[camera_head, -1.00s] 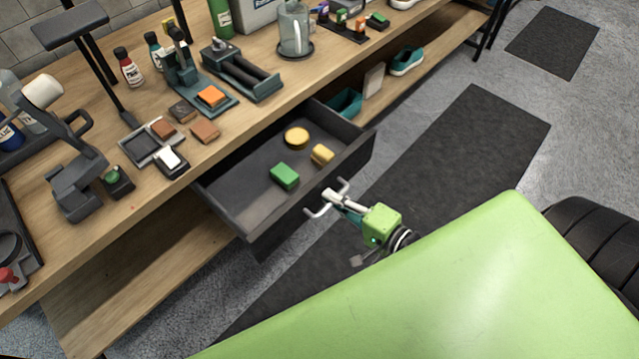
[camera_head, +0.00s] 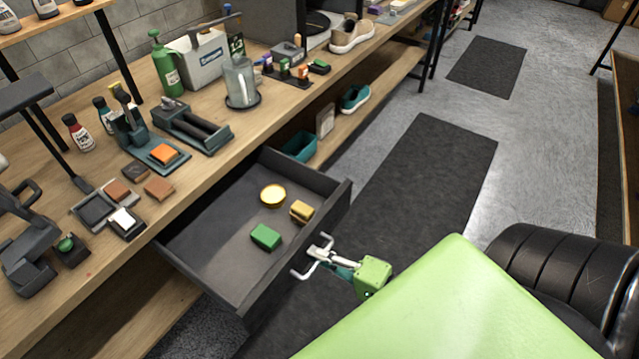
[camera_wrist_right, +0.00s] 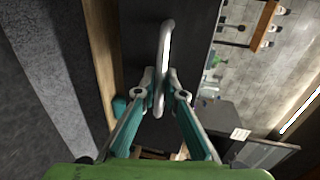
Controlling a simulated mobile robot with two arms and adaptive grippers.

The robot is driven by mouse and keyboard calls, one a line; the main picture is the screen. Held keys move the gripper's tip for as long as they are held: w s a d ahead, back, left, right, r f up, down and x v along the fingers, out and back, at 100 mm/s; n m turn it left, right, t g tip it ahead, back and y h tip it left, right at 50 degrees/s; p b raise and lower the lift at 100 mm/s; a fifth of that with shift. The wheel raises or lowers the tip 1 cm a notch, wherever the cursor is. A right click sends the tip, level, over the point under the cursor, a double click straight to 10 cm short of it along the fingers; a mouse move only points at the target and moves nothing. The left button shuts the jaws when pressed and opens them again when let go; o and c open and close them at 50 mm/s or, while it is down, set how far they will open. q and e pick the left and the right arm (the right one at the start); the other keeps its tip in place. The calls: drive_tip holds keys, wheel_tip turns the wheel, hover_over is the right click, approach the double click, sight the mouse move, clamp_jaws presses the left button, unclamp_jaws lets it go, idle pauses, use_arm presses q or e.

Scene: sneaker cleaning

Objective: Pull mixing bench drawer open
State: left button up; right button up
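The mixing bench drawer (camera_head: 205,279) is dark grey and stands pulled out from under the wooden bench top. Its inside shows a green block (camera_head: 265,237), a round yellow tin (camera_head: 272,195) and a yellow block (camera_head: 301,211). The silver bar handle (camera_head: 299,274) is on the drawer front; it also shows in the right wrist view (camera_wrist_right: 166,40). My right gripper (camera_head: 322,252) is at the handle. In the right wrist view its teal fingers (camera_wrist_right: 160,88) sit on both sides of the bar, closed on it. My left gripper is not in view.
The bench top (camera_head: 205,160) holds bottles, brushes, a clear jug (camera_head: 240,82) and sponges. A teal bin (camera_head: 299,146) and a teal shoe (camera_head: 355,98) sit on the lower shelf. A black mat (camera_head: 425,180) lies on open floor. A black cushioned seat (camera_head: 565,275) is at right.

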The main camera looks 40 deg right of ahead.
drive_tip(key=v, duration=1.2)
idle(0.3)
idle(0.5)
